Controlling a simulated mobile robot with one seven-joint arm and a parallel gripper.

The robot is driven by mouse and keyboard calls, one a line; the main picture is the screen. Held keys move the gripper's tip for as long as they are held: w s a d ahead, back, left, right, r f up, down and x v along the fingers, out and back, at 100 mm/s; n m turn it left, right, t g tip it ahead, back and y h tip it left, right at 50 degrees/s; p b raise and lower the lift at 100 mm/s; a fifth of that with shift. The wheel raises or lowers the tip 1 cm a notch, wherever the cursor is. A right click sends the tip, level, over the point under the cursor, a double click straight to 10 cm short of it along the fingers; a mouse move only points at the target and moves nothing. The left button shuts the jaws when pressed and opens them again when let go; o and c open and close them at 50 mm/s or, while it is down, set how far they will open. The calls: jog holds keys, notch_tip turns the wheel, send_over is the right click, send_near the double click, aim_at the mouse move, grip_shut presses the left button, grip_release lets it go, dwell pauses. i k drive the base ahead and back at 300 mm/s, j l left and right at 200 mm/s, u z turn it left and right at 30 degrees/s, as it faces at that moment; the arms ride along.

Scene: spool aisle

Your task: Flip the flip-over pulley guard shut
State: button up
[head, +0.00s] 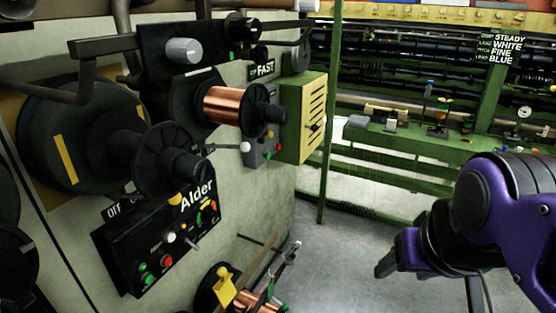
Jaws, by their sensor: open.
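The large black pulley (68,140) with a yellow stripe is on the machine wall at the left. A dark bent bar (84,68) runs above and in front of it. I cannot tell for sure which part is the flip-over pulley guard, or how it stands. My gripper (388,262) hangs at the lower right, over the floor, with its fingers pointing left and down. It is open, touches nothing and is well apart from the pulley. Part of its fingers is hard to make out.
A copper spool (228,105) and a black panel marked Alder (165,235) with buttons stick out from the wall. A green-yellow box (302,115) and a green post (330,120) stand mid-view. Another spool (258,300) is low in front. The grey floor (345,245) between is clear.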

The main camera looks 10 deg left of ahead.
aim_at(225, 290)
jog(key=l+u, duration=0.1)
jog(key=u, duration=0.35)
jog(key=k+u, duration=0.1)
jog(key=u, duration=0.3)
jog(key=k+u, duration=0.1)
jog(key=u, duration=0.35)
